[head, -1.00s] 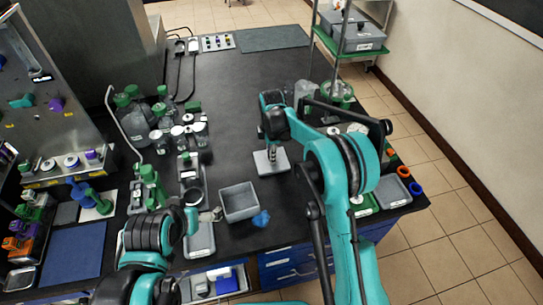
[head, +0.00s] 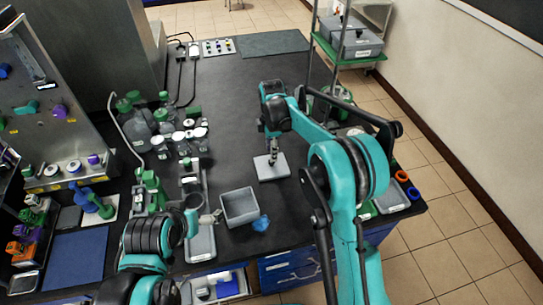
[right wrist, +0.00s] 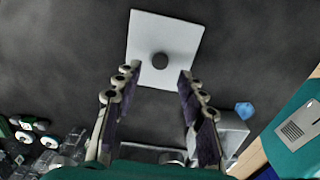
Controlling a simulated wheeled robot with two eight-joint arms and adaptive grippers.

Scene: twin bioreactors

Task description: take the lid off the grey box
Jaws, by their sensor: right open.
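The grey box (head: 240,207) stands open-topped on the dark bench. Its lid, a light grey square plate (head: 261,170), lies flat on the bench behind and to the right of it. In the right wrist view the lid (right wrist: 146,32) has a dark round knob (right wrist: 160,61) at its middle. My right gripper (head: 271,154) is just above the lid. Its fingers (right wrist: 159,70) are spread on either side of the knob, apart from it. The box's edge (right wrist: 233,127) shows beside the right finger. My left gripper (head: 209,218) is left of the box, small and unclear.
A crumpled blue item (head: 261,223) lies beside the box. A grey tray (head: 201,244) is at the front edge. Bottles and jars (head: 160,120) stand on the left. The bench behind the lid is clear. A shelf rack (head: 352,40) stands at the back right.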

